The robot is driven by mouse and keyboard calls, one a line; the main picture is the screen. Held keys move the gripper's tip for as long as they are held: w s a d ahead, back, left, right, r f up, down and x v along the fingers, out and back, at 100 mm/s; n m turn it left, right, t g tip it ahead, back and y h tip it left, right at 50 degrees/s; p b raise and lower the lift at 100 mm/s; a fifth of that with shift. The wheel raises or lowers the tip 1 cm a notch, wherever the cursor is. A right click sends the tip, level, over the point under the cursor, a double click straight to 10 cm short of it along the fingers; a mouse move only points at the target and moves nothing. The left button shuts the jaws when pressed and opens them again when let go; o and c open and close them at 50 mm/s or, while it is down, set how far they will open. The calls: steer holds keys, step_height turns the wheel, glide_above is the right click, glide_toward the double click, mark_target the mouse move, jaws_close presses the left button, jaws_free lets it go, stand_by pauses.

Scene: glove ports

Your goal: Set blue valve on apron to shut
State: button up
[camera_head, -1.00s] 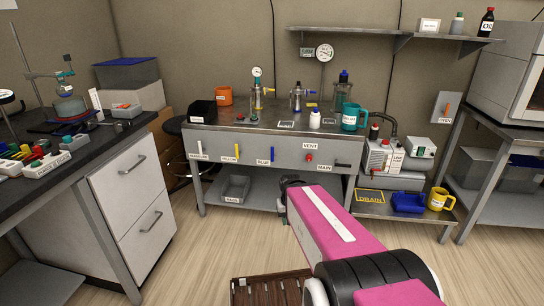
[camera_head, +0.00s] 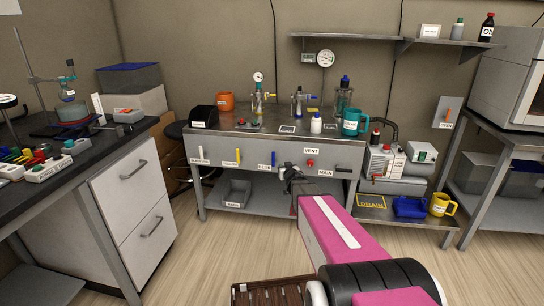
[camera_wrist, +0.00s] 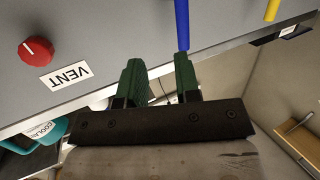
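The blue valve handle (camera_head: 274,158) is a thin upright bar on the grey apron (camera_head: 330,155) of the bench, above the label BLUE. In the wrist view, which is upside down, the blue handle (camera_wrist: 182,24) ends right at the tip of the right-hand finger; I cannot tell if they touch. My gripper (camera_wrist: 160,72) is open, with two green fingers apart and nothing between them. In the head view my gripper (camera_head: 287,170) is just right of the blue handle, in front of the apron's lower edge.
The yellow handle (camera_head: 238,155) and white handle (camera_head: 200,152) hang upright to the left. A red VENT knob (camera_head: 310,163) and the dark MAIN handle (camera_head: 343,170) are to the right. A grey bin (camera_head: 236,190) sits on the lower shelf. Glassware stands on the bench top.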

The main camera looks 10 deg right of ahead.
mark_target(274, 157)
steer(key=w+a+y, duration=0.1)
steer(key=w, duration=0.3)
steer(key=w+a+n+y, duration=0.1)
steer(key=w+a, duration=0.1)
steer(key=w, duration=0.2)
steer(key=w+a+r+t+y, duration=0.1)
steer(key=w, duration=0.3)
steer(key=shift+w+a+n, duration=0.35)
steer(key=shift+w+n, duration=0.05)
jaws_close()
